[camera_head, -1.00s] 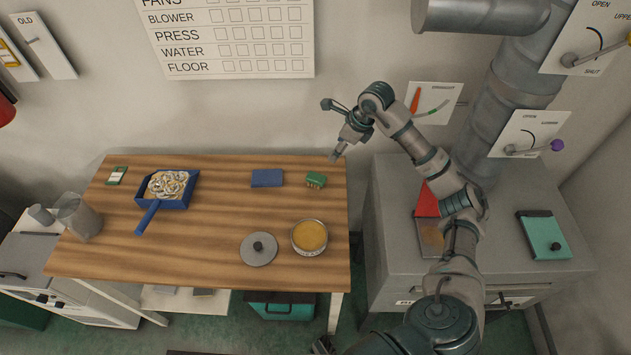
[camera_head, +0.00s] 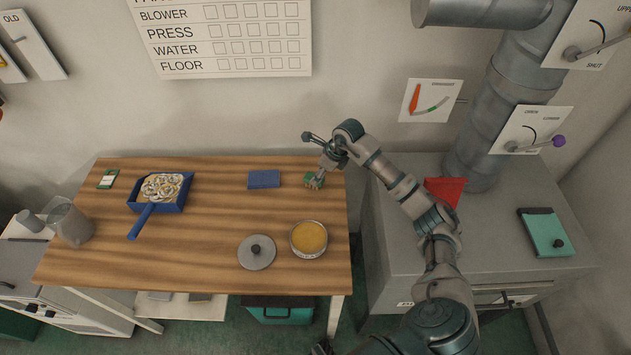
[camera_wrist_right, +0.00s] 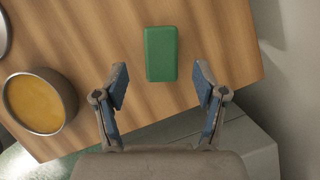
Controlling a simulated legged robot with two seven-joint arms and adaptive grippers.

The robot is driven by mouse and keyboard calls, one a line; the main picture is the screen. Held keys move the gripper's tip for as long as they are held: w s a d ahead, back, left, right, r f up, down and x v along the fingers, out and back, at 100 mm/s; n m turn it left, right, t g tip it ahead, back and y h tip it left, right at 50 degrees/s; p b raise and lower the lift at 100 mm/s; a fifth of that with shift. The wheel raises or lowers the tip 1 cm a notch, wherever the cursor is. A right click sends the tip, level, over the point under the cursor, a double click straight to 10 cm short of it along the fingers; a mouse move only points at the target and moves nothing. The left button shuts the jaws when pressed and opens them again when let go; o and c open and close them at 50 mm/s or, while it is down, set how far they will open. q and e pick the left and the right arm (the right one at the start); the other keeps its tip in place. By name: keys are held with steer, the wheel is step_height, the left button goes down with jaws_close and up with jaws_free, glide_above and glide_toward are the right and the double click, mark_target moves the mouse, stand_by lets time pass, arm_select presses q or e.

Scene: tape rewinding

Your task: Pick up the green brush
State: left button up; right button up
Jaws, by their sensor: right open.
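The green brush (camera_head: 309,177) lies near the right back edge of the wooden table (camera_head: 200,240), partly hidden by my right gripper (camera_head: 317,182) in the head view. In the right wrist view the brush (camera_wrist_right: 161,54) shows as a plain green block from above. My right gripper (camera_wrist_right: 161,88) is open and empty, its two fingers on either side of the line to the brush. The brush appears just beyond the fingertips, and I see no contact. My left gripper is not in view.
A blue block (camera_head: 264,179) lies left of the brush. A bowl of yellow contents (camera_head: 308,239) and a round grey lid (camera_head: 257,252) are nearer the front. A blue dustpan (camera_head: 142,221) holds rings. A grey cabinet (camera_head: 400,270) stands right of the table.

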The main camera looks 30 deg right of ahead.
mark_target(309, 175)
steer(key=x, duration=0.5)
steer(key=shift+d+f, duration=0.15)
steer(key=shift+f, duration=0.1)
steer(key=shift+r, duration=0.1)
steer(key=c, duration=1.3)
